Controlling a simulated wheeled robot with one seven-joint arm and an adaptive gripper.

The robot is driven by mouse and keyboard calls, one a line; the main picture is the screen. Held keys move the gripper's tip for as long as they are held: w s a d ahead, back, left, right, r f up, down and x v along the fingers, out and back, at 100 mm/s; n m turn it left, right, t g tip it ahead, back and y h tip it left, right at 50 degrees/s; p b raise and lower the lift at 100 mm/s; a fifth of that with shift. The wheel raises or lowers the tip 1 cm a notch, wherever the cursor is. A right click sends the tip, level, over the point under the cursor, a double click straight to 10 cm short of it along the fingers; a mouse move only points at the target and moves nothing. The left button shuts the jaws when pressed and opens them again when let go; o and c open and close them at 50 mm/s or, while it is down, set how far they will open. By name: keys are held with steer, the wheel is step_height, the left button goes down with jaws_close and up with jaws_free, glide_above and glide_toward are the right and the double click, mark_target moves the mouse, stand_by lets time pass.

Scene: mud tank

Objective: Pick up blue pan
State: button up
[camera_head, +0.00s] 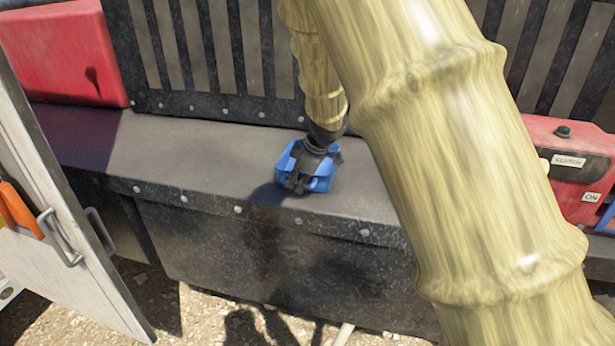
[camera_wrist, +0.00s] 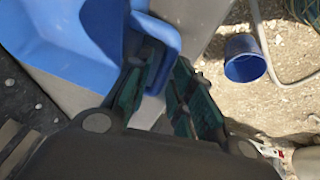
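The blue pan (camera_head: 318,184) sits on the dark grey ledge in the head view, near the ledge's front edge. My gripper (camera_head: 298,180) is down at the pan, pointing downward and covering part of it. In the wrist view the pan (camera_wrist: 65,40) fills the upper left. A blue edge of it reaches between the dark green finger pads of my gripper (camera_wrist: 165,75). The fingers are part-way together with a gap between them. I cannot tell whether they press on the blue edge.
The ledge (camera_head: 190,165) is otherwise clear, with a barred wall behind it. A red box (camera_head: 65,50) stands at the left and red equipment (camera_head: 572,170) at the right. A blue bucket (camera_wrist: 244,58) stands on the gravel below. An open pale door (camera_head: 60,215) is at the left.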

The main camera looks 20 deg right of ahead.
steer(key=shift+b+x, duration=0.75)
steer(key=shift+x, duration=0.3)
steer(key=shift+w, duration=0.1)
jaws_close()
steer(key=shift+r, duration=0.2)
